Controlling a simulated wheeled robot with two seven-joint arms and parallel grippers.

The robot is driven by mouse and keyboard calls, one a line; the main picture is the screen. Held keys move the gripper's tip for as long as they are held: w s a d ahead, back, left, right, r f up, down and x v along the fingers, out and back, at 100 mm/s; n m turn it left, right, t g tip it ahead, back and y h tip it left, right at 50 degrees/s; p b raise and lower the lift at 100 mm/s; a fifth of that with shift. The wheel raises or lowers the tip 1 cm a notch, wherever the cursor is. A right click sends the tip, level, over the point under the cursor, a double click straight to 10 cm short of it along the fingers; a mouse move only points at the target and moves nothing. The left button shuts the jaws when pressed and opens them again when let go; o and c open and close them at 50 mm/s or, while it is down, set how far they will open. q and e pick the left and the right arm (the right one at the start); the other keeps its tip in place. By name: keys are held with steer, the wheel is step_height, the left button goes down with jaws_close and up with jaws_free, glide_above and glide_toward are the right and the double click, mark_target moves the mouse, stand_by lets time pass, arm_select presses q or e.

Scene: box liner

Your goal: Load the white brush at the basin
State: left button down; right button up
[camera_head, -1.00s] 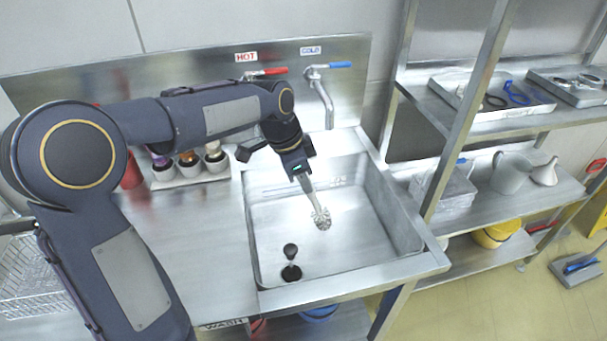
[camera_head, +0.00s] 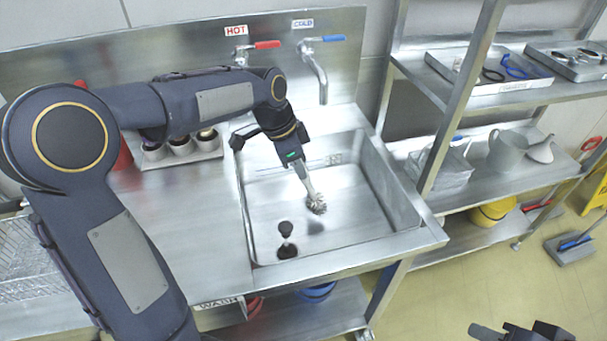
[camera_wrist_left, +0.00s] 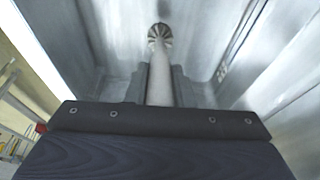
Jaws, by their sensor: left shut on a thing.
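The white brush (camera_head: 316,204) is in my left gripper (camera_head: 300,170), its bristle head pointing down over the inside of the steel basin (camera_head: 395,205). In the left wrist view the white brush handle (camera_wrist_left: 160,82) runs between the two dark fingers of my left gripper (camera_wrist_left: 160,85), with the round bristle head at the far end. The head appears to hang above the basin floor; I cannot tell whether it touches. A dark part at the bottom right edge, likely my right gripper (camera_head: 520,333), is only partly in view.
A dark plunger-like stopper (camera_head: 287,240) stands in the basin's front left. Red and blue taps (camera_head: 320,70) rise behind. A tray of small cups (camera_head: 180,148) sits left of the basin. A shelf rack (camera_head: 460,110) with a pitcher (camera_head: 507,150) stands on the right.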

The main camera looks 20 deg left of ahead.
arm_select(q)
step_height(320, 180, up, 15)
steer(key=p, duration=1.2)
steer(key=shift+r+p, duration=0.2)
steer(key=shift+p, duration=0.15)
stand_by(2.0)
step_height(320, 180, up, 4)
steer(key=p, duration=0.3)
stand_by(0.8)
